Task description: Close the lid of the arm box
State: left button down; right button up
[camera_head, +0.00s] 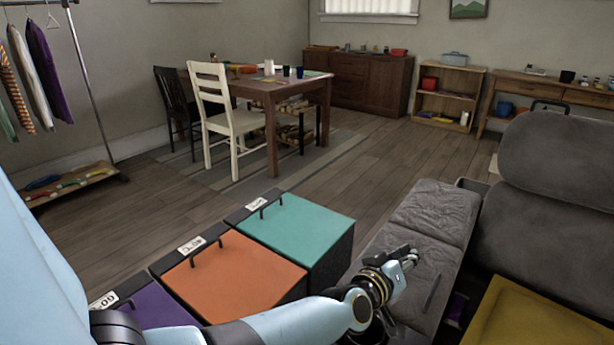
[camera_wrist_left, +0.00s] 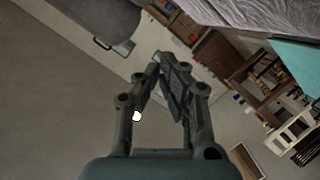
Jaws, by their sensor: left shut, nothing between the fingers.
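The sofa's arm box has a grey padded top (camera_head: 436,212) in the head view, right of the coloured boxes. A seam crosses it, and my left arm hides part of its near section. I cannot tell how far its lid is from shut. A dark slim bar shows on its near section. My left gripper (camera_head: 405,257) is over the padded top, its fingers pointing right and away; contact is unclear. In the left wrist view the left gripper (camera_wrist_left: 162,70) is shut and empty, with grey padded fabric (camera_wrist_left: 245,10) beyond it. My right gripper is not in view.
Teal (camera_head: 298,230), orange (camera_head: 235,272) and purple (camera_head: 155,308) lidded boxes stand left of the arm box. The sofa backrest (camera_head: 560,155) and a yellow cushion (camera_head: 535,320) are on the right. Beyond is open wooden floor (camera_head: 375,160) before a dining table (camera_head: 275,88).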

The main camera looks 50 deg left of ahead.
pick_arm(q)
jog(key=shift+w+d+f+m+g+y+b, duration=0.15)
jog(key=shift+w+d+f+m+b, duration=0.25)
jog(key=shift+d+f, duration=0.8)
jog(key=shift+w+d+f+m+g+y+b, duration=0.1)
jog(key=shift+w+d+f+m+b, duration=0.3)
jog(key=shift+d+f, duration=0.85)
jog(key=shift+w+d+f+m+g+y+b, duration=0.15)
jog(key=shift+w+d+f+m+b, duration=0.25)
jog(key=shift+d+f, duration=0.8)
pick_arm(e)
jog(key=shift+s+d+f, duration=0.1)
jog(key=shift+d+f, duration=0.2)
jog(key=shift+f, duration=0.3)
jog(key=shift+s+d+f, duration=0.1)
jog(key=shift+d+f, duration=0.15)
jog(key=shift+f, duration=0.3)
pick_arm(q)
jog(key=shift+s+a+f, duration=0.1)
jog(key=shift+a+f, duration=0.05)
jog(key=shift+a, duration=0.05)
jog(key=s+d+r+p, duration=0.3)
jog(key=s+r+p, duration=0.3)
jog(key=s, duration=0.3)
jog(key=shift+s+r, duration=0.15)
jog(key=shift+r, duration=0.05)
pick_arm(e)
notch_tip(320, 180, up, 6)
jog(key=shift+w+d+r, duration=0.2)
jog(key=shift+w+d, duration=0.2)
